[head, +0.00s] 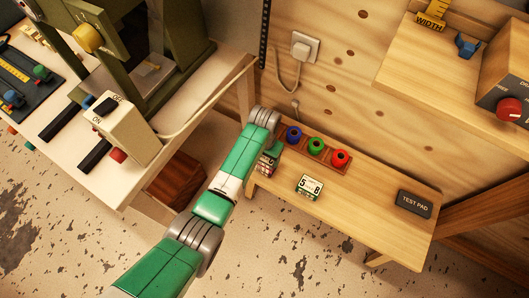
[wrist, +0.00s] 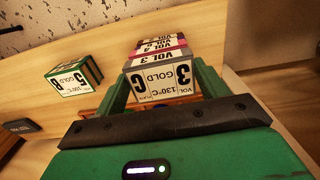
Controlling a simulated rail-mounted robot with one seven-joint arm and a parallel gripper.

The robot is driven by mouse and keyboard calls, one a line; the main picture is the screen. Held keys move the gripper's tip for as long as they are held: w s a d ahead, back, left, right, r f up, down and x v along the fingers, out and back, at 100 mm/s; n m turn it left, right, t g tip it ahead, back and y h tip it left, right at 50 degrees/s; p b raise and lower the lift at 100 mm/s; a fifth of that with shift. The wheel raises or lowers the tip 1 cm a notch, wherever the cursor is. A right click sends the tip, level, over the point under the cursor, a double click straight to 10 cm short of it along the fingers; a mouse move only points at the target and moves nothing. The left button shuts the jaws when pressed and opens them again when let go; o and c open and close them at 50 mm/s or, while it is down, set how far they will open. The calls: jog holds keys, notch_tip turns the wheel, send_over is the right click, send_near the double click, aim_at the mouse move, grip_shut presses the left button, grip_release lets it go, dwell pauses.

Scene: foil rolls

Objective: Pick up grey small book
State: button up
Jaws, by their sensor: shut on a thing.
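My gripper (wrist: 162,84) has its two green fingers on either side of a small block-like book with a pale grey spine marked VOL 3, the grey small book (wrist: 160,62). The fingers are closed on its sides. Its near face has a white label reading GOLD and 130°C, upside down in the wrist view. More books (wrist: 160,43) with pink and dark spines show just behind it, and I cannot tell whether they touch it. In the head view my gripper is at the left end of the low wooden bench, mostly hidden by my arm, with small books (head: 268,166) there.
Blue (head: 293,133), green (head: 315,145) and red (head: 340,156) rolls sit in a rack behind. A black test pad (head: 415,204) lies right; the bench middle is clear.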

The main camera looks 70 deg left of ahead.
notch_tip(320, 180, up, 3)
jog(key=shift+r+p, duration=0.2)
jog(key=shift+p, duration=0.75)
jog(key=s+d+p, duration=0.7)
jog(key=s+d, duration=0.4)
jog(key=shift+s+d+r, duration=0.15)
jog(key=shift+r, duration=0.15)
